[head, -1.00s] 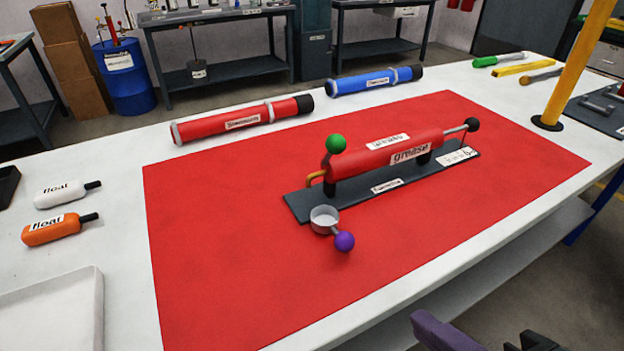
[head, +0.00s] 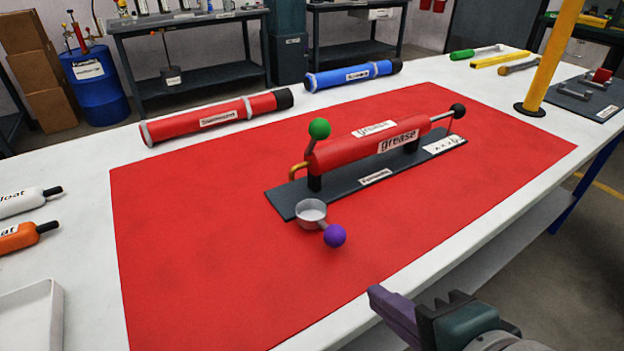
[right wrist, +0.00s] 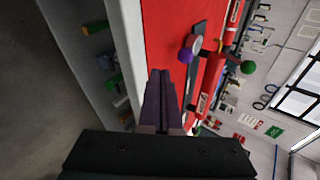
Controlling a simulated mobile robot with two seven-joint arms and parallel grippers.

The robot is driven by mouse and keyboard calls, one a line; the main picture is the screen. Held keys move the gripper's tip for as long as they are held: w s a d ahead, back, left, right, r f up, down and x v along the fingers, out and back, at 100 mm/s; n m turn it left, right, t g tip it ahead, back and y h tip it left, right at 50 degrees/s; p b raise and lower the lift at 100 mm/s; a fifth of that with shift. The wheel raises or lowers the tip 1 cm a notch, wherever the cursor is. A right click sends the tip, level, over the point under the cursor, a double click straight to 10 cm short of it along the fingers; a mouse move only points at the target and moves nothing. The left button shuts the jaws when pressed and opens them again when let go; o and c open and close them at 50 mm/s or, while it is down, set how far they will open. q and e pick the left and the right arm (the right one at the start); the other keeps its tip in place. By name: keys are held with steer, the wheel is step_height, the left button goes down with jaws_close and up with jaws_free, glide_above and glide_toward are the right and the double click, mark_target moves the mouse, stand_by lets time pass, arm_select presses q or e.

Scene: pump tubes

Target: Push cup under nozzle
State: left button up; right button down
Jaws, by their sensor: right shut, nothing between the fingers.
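The small grey cup (head: 311,215) has a handle ending in a purple ball. It stands upright at the near left end of the dark base plate (head: 374,180). The red grease cylinder (head: 365,143) lies on supports on that plate, with a green ball lever. The curved orange nozzle (head: 296,171) is at its left end, behind the cup and apart from it. The cup also shows in the right wrist view (right wrist: 195,43). My right gripper (head: 376,294) is shut and empty, off the table's front edge, well apart from the cup. My left gripper is out of view.
The red mat (head: 200,260) is clear in front of the cup. A red tube (head: 215,119) and a blue tube (head: 350,77) lie behind. A yellow post (head: 548,60) stands at right. A white tray (head: 30,315) and floats are at left.

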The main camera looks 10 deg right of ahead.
mark_target(351, 284)
steer(key=b+x, duration=0.1)
steer(key=x, duration=0.3)
steer(key=shift+f, duration=0.15)
steer(key=w, duration=0.3)
steer(key=shift+w+a, duration=0.3)
steer(key=shift+w, duration=0.05)
steer(key=shift+w+r, duration=0.25)
steer(key=shift+w, duration=0.25)
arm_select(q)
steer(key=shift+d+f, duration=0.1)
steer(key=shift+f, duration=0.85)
